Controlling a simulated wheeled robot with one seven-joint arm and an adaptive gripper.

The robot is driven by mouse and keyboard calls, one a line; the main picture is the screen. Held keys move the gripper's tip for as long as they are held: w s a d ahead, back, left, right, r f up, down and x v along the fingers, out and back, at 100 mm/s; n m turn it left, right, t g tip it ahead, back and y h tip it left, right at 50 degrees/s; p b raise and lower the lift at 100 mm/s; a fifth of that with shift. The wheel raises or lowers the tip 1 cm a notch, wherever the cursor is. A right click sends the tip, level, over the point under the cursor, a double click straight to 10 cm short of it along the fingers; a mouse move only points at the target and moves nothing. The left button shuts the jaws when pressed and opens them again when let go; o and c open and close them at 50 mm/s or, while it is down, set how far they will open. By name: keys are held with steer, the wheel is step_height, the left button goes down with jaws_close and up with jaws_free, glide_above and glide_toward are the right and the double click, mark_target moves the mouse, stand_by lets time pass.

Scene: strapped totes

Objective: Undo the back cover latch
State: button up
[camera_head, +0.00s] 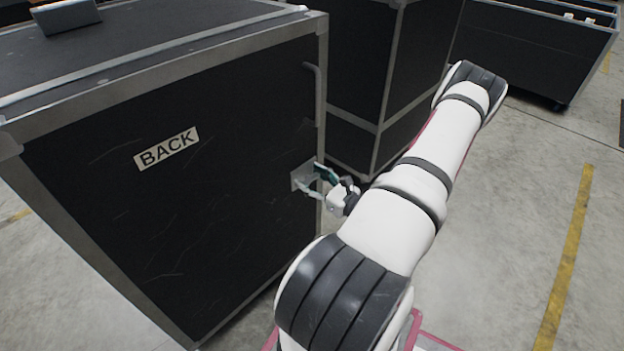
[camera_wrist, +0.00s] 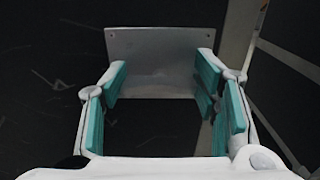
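The back cover (camera_head: 215,225) is the black panel labelled BACK on a large metal-edged case. The latch (camera_head: 299,178) shows as a grey metal plate near the cover's right edge, below a vertical bar handle. In the wrist view the latch plate (camera_wrist: 155,50) is upper centre, with small holes or rivets in its top corners. My gripper (camera_head: 317,181) is right at the latch, and its fingers partly hide it. In the wrist view my gripper (camera_wrist: 162,98) has its teal-padded fingers wide apart, with nothing visibly held between them. Whether the pads touch the latch cannot be told.
The bar handle (camera_head: 318,95) is on the cover's right edge, above the latch. Another black case (camera_head: 357,60) stands close behind to the right. A further case (camera_head: 535,45) is at the back right. Concrete floor (camera_head: 500,220) is open on the right.

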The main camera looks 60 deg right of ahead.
steer(key=c, duration=0.5)
steer(key=shift+c, duration=0.2)
steer(key=shift+n, duration=0.3)
steer(key=n, duration=0.3)
steer(key=shift+a+n, duration=0.1)
steer(key=shift+n, duration=0.2)
steer(key=n, duration=0.4)
steer(key=shift+f+n, duration=0.1)
steer(key=shift+n, duration=0.2)
steer(key=n+b, duration=0.1)
steer(key=n, duration=0.3)
steer(key=shift+a+f+n, duration=0.1)
steer(key=shift+n, duration=0.2)
steer(key=shift+n+b, duration=1.3)
steer(key=shift+n, duration=1)
steer(key=o, duration=1.2)
